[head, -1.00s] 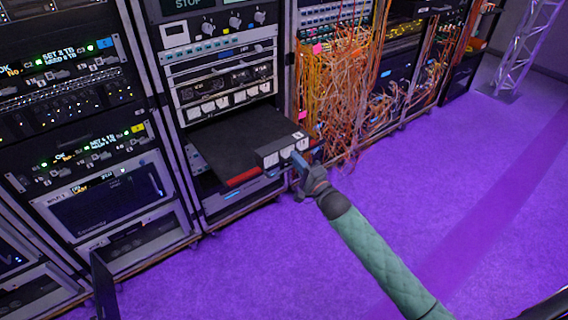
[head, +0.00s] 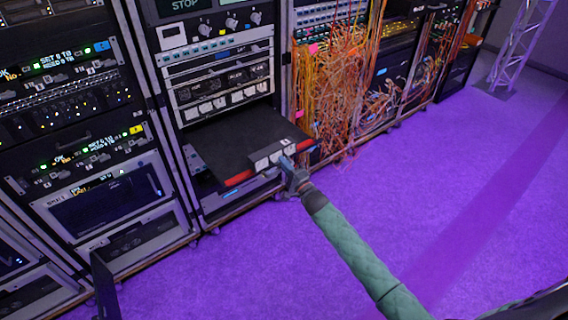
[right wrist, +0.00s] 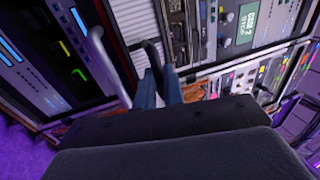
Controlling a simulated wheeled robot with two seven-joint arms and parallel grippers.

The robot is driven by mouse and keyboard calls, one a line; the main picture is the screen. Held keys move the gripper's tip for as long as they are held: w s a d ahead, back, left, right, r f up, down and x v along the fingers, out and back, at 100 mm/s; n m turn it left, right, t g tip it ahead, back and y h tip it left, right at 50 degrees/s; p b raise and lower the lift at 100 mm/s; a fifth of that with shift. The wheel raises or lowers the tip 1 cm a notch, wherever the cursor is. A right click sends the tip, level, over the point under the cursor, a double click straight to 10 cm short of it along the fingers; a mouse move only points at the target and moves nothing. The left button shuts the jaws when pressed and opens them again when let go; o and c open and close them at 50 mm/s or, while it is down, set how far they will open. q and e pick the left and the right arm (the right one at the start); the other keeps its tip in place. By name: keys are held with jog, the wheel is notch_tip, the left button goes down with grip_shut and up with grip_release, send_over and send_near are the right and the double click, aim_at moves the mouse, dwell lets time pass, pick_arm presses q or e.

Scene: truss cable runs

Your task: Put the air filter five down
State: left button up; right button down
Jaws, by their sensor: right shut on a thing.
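The piece I take to be the air filter (head: 262,163) is a small dark block with white squares on its front. In the head view it is at the front edge of a black pulled-out shelf (head: 235,140), with red strips showing on both sides of it. I cannot read a five on it, nor tell if it touches the shelf. My right gripper (head: 287,165) is shut on it from the front. In the right wrist view the blue fingers (right wrist: 159,88) close around a dark part, and the block is mostly hidden. My left gripper is not in view.
The shelf sticks out of the middle rack, below a row of white-fronted units (head: 228,101). Orange cables (head: 335,95) hang close on the right. Another rack (head: 75,130) stands left. The purple floor (head: 440,190) is clear on the right; a truss (head: 520,45) stands behind.

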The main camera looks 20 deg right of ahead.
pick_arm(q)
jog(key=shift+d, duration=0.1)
pick_arm(e)
jog(key=c, duration=1.5)
grip_release()
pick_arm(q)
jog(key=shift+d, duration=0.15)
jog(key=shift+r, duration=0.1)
